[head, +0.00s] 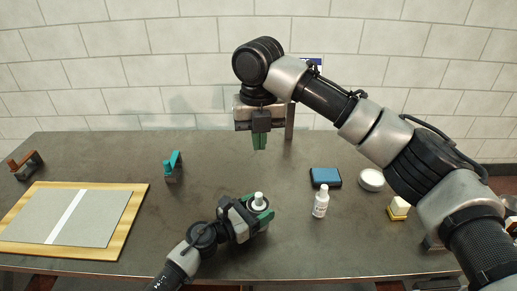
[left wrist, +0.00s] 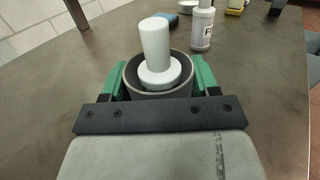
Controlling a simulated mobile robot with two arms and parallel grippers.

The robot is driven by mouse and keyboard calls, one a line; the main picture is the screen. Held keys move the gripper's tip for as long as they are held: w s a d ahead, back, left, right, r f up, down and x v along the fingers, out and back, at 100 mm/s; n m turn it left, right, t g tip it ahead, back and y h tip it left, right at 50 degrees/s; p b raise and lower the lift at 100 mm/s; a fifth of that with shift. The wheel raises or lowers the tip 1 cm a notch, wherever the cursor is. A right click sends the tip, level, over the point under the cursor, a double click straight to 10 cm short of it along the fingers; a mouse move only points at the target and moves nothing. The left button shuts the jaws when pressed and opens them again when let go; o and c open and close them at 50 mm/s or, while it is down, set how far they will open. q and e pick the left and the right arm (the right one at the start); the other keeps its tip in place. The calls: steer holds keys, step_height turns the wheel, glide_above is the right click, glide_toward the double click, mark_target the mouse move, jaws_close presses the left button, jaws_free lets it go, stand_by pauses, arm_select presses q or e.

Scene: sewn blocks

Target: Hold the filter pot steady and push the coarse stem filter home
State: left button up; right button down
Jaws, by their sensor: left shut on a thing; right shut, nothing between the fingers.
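The filter pot (left wrist: 130,82) is a dark grey round cup, upright between the green fingers of my left gripper (head: 258,214). In the head view the gripper mostly hides it. The coarse stem filter (left wrist: 156,45) is white, with a thick upright stem and a round flange. Its flange lies inside the pot's mouth, with a dark gap around it; I cannot tell how deep it sits. The stem also shows in the head view (head: 259,197). My right gripper (head: 260,142) is shut and empty, pointing down, behind and well above the pot, apart from the filter.
A white bottle (head: 321,202) stands close to the right of the pot. A blue pad (head: 325,177), a round white dish (head: 371,180) and a yellow-and-white block (head: 398,208) lie further right. A wood-edged board (head: 20,243) and a teal stand (head: 173,168) are left.

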arm_select(q)
steer(key=o, duration=1.1)
steer(key=shift+c, duration=0.2)
